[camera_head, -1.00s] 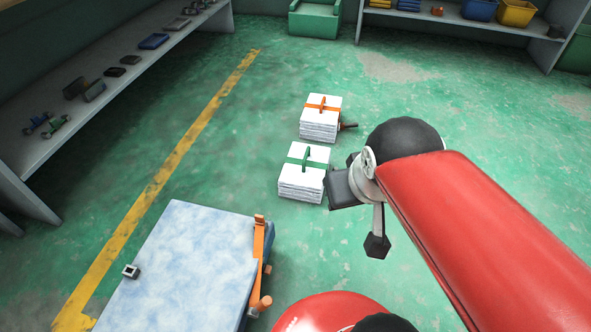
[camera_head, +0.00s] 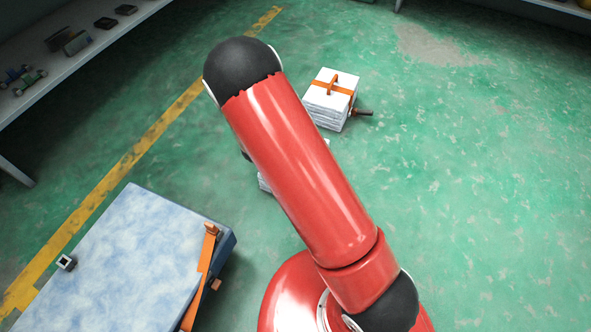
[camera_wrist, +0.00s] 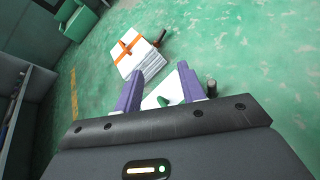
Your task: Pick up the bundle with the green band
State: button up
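The bundle with the green band is a white stack mostly hidden behind my arm in the head view; a pale sliver (camera_head: 264,184) shows at the arm's left edge. Whether the fingers touch the bundle cannot be told. In the head view my gripper is hidden behind the arm.
A white bundle with an orange band (camera_head: 339,83) stands just beyond, with a dark handle sticking out right. A blue-white topped platform (camera_head: 130,255) with an orange strap is at the lower left. A shelf (camera_head: 90,60) lines the left. Green floor (camera_head: 480,200) is clear on the right.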

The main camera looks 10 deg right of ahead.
jog(key=a+f+n+t+y, duration=0.1)
jog(key=f+n, duration=0.1)
jog(key=f, duration=0.2)
jog(key=w+a+f+n+t, duration=0.1)
jog(key=a+f+n, duration=0.1)
jog(key=f, duration=0.3)
jog(key=w+a+f+n+t+y+b, duration=0.1)
jog(key=a+f+n, duration=0.1)
jog(key=f, duration=0.3)
jog(key=shift+a+f+n+t+y, duration=0.2)
jog(key=shift+n+t+y, duration=0.1)
jog(key=shift+n, duration=0.6)
jog(key=b+x, duration=0.1)
jog(key=x, duration=0.6)
jog(key=shift+w+f, duration=0.15)
jog(key=shift+w+d, duration=0.1)
jog(key=shift+w, duration=0.05)
grip_shut()
